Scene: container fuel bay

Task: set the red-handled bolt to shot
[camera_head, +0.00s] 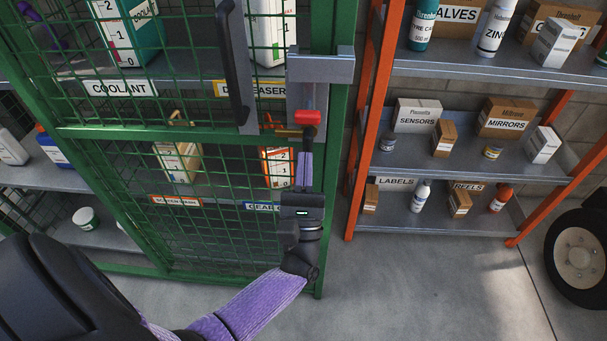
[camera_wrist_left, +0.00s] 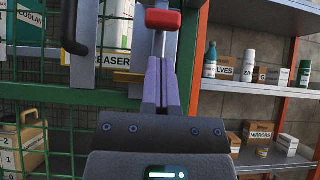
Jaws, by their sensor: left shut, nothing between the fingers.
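The bolt's red handle (camera_head: 307,117) is on the right edge of the green mesh door, below a grey metal housing (camera_head: 320,68). In the left wrist view the red handle (camera_wrist_left: 163,20) hangs on a metal stem just beyond my fingertips. My left gripper (camera_head: 305,150) is shut and empty, pointing up just below the handle. It shows in the wrist view (camera_wrist_left: 162,66) with its fingers together. I cannot tell whether the fingertips touch the handle. My right gripper is not in view.
The green mesh door (camera_head: 190,132) has a long dark pull handle (camera_head: 234,65) left of the bolt. Behind the mesh are shelves with containers. An orange-framed shelf (camera_head: 450,155) with boxes and bottles stands to the right. A wheel (camera_head: 577,252) is at far right. The floor between is clear.

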